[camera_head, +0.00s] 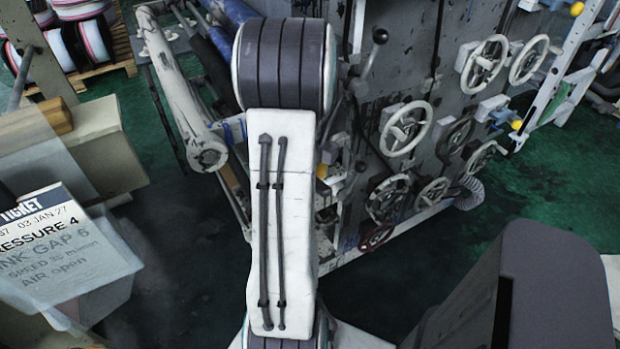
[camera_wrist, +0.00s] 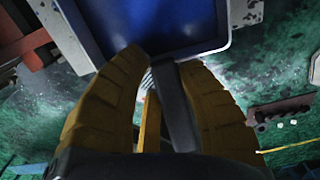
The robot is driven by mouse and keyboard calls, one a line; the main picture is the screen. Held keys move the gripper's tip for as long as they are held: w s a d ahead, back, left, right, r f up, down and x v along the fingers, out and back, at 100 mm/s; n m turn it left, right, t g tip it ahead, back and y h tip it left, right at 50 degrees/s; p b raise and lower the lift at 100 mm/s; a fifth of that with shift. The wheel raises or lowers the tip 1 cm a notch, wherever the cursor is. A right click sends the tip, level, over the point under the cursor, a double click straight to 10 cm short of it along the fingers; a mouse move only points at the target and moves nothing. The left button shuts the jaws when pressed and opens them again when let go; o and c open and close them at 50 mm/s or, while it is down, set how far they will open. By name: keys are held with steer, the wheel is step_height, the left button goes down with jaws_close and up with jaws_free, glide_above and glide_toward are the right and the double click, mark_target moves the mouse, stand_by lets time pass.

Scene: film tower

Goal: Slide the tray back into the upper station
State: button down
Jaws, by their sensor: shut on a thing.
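The tray (camera_wrist: 150,22) shows at the top of the wrist view, with a blue floor and a pale raised rim. A dark bar-like handle (camera_wrist: 176,105) runs from its near edge down between my fingers. My gripper (camera_wrist: 163,68) has two ribbed yellow fingers, one on each side of the handle, and is shut on it. The tray's far part is out of the wrist view. In the head view my arm covers the middle, and neither my gripper nor the tray can be made out. I cannot identify the upper station for sure.
The grey machine (camera_head: 395,75) with several pale handwheels (camera_head: 405,128) stands behind my arm. A paper ticket (camera_head: 60,250) is at the left, near a beige box-like stand (camera_head: 100,155). Reels on a pallet (camera_head: 85,75) are at the back left. Green floor (camera_head: 560,190) is open at the right.

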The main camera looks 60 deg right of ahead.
stand_by(0.3)
steer(key=c, duration=0.8)
jaws_free()
step_height(320, 180, up, 12)
steer(key=shift+a, duration=0.2)
steer(key=shift+s, duration=0.1)
